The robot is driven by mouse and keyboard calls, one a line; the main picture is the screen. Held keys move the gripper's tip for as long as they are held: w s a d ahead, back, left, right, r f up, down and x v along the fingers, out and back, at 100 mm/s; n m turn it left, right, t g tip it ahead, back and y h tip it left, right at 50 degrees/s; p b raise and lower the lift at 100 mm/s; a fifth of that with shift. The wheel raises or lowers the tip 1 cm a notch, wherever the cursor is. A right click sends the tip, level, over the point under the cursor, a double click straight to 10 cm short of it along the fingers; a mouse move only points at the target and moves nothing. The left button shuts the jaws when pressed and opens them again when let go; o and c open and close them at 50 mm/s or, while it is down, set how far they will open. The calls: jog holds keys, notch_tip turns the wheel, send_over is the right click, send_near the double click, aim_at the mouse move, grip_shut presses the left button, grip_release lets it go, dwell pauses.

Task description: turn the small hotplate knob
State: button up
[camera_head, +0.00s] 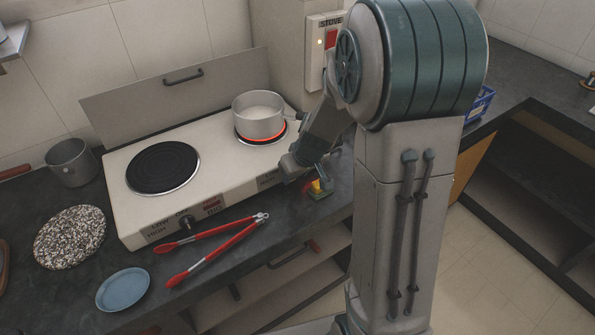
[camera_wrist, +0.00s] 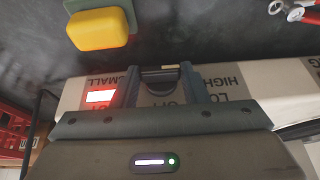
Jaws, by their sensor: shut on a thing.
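The stove (camera_head: 218,172) has a large dark hotplate (camera_head: 162,168) at left and a small hotplate (camera_head: 246,137) at right. The small hotplate glows red under a steel pot (camera_head: 258,115). My gripper (camera_head: 303,170) is at the stove's right front edge, where my arm hides the small knob in the head view. In the wrist view, my gripper's two fingers (camera_wrist: 159,74) are closed on the small hotplate knob (camera_wrist: 160,70), beside the SMALL label. A red light (camera_wrist: 100,97) is lit beside it. The large hotplate's knob (camera_head: 187,224) is free.
A yellow and green sponge (camera_wrist: 98,30) lies on the counter just in front of the stove, close to my gripper. Red-handled tongs (camera_head: 210,248), a blue plate (camera_head: 123,289) and a speckled round board (camera_head: 70,237) lie further left.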

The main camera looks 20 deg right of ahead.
dwell(0.4)
jog(key=o, duration=1)
jog(key=p+v, duration=0.1)
jog(key=v, duration=1.3)
jog(key=shift+a+p, duration=0.2)
jog(key=shift+p, duration=0.15)
jog(key=s+r+m, duration=0.1)
jog(key=s, duration=0.4)
jog(key=s+a+m+g+h, duration=0.1)
jog(key=s, duration=0.4)
jog(key=s+r+m, duration=0.1)
jog(key=s, duration=0.4)
jog(key=shift+s+a+r+m+h+p, duration=0.3)
jog(key=shift+s+m+p, duration=0.05)
jog(key=shift+m, duration=0.05)
